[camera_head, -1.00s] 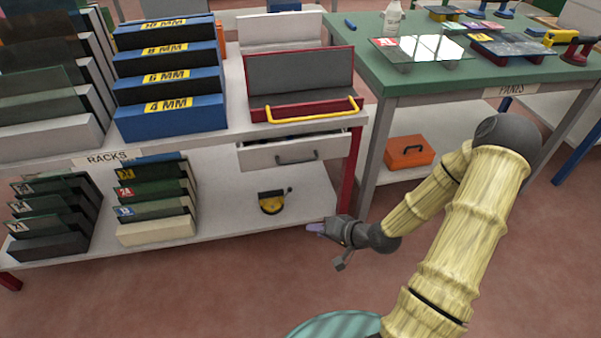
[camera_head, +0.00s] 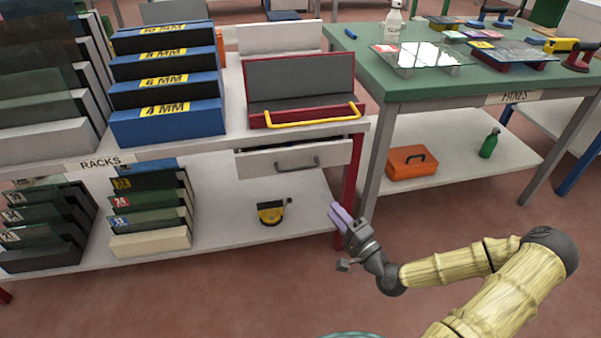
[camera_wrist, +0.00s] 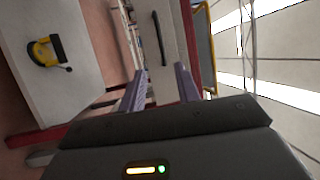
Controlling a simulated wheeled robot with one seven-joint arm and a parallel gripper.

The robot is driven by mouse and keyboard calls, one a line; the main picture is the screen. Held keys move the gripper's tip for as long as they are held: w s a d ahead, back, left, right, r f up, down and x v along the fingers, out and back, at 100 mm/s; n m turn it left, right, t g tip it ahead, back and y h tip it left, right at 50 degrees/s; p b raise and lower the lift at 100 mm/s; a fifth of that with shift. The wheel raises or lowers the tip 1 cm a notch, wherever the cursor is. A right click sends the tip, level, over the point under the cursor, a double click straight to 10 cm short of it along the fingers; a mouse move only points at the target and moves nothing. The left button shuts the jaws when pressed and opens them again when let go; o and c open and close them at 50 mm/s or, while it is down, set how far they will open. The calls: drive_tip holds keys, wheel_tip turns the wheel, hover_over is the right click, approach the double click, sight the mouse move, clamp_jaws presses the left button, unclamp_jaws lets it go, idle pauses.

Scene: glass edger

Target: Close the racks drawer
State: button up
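The racks drawer (camera_head: 255,164) is a white-fronted drawer with a grey bar handle (camera_head: 297,163), under the top of the racks bench. It stands partly out, with a dark gap above its front. In the wrist view, the pale drawer front (camera_wrist: 172,58) shows ahead, beyond the fingertips. My gripper (camera_head: 338,214) has purple fingers and is in front of the bench's right end, lower and to the right of the drawer. In the wrist view, the fingers (camera_wrist: 160,80) are apart with nothing between them. The gripper does not appear to touch the drawer.
A red leg (camera_head: 350,180) holds the bench's right end. A yellow-handled red tray (camera_head: 258,118) sits above the drawer. A yellow-black tool (camera_head: 270,213) lies on the lower shelf. The green table (camera_head: 420,88) and orange toolbox (camera_head: 410,170) are right. The floor in front is clear.

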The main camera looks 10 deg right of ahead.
drive_tip(key=b+x, duration=0.3)
drive_tip(key=x, duration=1.4)
drive_tip(key=shift+b, duration=0.3)
clamp_jaws()
